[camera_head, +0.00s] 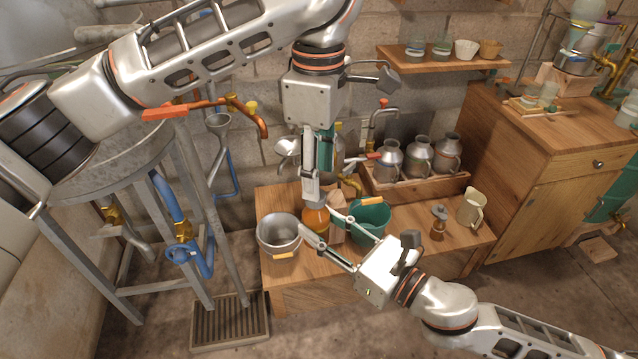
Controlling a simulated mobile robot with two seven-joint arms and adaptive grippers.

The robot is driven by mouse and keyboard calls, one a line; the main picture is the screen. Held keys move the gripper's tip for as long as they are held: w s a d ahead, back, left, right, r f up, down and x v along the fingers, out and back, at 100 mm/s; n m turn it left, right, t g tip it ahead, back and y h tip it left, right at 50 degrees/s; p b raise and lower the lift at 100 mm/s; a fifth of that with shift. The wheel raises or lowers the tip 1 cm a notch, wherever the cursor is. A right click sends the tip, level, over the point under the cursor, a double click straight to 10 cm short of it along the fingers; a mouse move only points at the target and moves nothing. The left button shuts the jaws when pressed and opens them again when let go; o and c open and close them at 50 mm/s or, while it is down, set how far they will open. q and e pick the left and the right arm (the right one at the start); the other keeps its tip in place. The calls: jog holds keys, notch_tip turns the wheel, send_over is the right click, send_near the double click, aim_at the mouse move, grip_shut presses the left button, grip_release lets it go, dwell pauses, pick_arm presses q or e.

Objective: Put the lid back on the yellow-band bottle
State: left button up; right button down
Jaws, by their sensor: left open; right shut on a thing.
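An orange bottle (315,219) stands near the bench's back left, beside the grey metal bucket. My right gripper (320,228) comes in from the right, and its fingers are shut around this bottle. My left gripper (314,194) points down directly above the bottle, open, with its fingertips close to the bottle's top. The bottle's neck is hidden behind the fingers, so I cannot tell whether a lid sits there. No yellow band can be made out on it. A small brown bottle (438,228) with a grey top stands farther right on the bench.
The wooden bench (400,262) also holds the grey bucket (280,232), a green bucket (372,217) and a cream jug (471,207). Several metal jugs (419,156) stand in a wooden crate behind. Taps and a ladle (287,147) are close around my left gripper.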

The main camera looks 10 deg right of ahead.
pick_arm(q)
notch_tip(320, 180, up, 8)
dwell(0.8)
